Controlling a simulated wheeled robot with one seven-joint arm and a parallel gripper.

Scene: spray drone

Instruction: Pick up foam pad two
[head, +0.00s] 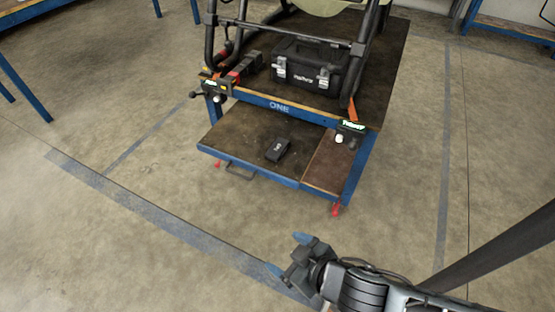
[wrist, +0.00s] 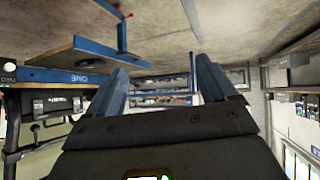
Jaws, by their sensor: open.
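A small dark block (head: 277,149) with a small white marking, too small to read for sure, lies on the pulled-out lower shelf (head: 225,135) of the workbench. It is the only pad-like thing I see. My gripper (head: 289,254) is open and empty, over the floor in front of the bench and to the lower right of the block, well apart from it. In the wrist view my gripper (wrist: 160,75) shows two blue fingers spread apart with nothing between them.
The workbench top (head: 388,60) carries a black toolbox (head: 308,68), a dark tubular frame and a red-and-black tool (head: 240,70). Blue-legged tables stand at the back corners. The floor between my gripper and the bench is clear.

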